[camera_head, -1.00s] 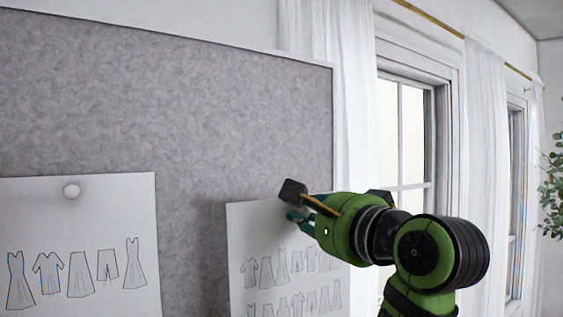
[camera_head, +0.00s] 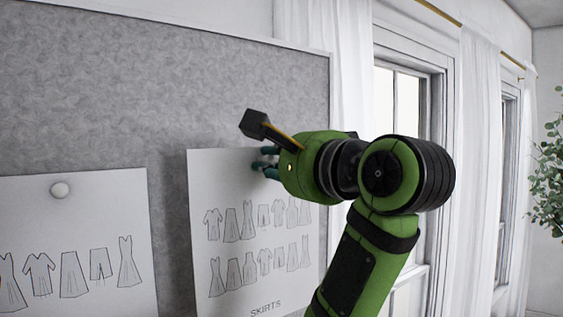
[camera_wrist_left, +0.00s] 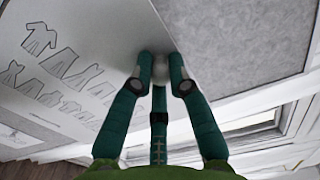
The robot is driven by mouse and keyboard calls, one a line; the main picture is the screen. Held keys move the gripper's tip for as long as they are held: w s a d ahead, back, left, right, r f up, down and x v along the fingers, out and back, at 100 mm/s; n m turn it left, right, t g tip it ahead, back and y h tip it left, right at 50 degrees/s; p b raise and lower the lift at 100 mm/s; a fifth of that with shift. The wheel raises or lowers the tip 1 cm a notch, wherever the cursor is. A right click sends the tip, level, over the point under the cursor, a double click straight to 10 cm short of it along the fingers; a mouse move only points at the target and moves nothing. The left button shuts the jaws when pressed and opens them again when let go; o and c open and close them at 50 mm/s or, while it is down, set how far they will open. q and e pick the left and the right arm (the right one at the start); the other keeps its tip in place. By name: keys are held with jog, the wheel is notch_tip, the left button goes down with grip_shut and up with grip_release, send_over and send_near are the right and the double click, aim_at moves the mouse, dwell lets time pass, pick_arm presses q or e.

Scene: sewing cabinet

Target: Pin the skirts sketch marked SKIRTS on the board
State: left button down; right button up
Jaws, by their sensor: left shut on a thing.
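The skirts sketch (camera_head: 218,175) is a white sheet with two rows of drawn garments and the word SKIRTS near its bottom. It is in front of the lower right of the grey board (camera_head: 200,90), slightly turned. My left gripper (camera_head: 262,162) is at its upper part, shut. The sketch (camera_wrist_left: 85,50) also shows at the left there. Whether the sheet touches the board is unclear. My right gripper is not in view.
The board is bare above both sheets. White curtains (camera_head: 350,100), windows and a plant (camera_head: 548,190) are to the right.

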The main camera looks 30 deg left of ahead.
pick_arm(q)
jog(key=shift+x, duration=1.4)
jog(key=shift+p+x, duration=0.35)
jog(key=shift+x, duration=1)
jog(key=x, duration=0.3)
jog(key=shift+w+r, duration=0.1)
jog(key=shift+w+a, duration=0.1)
jog(key=shift+a, duration=0.25)
jog(key=shift+r, duration=0.1)
jog(key=c, duration=1.1)
grip_release()
jog(key=shift+w+a, duration=0.1)
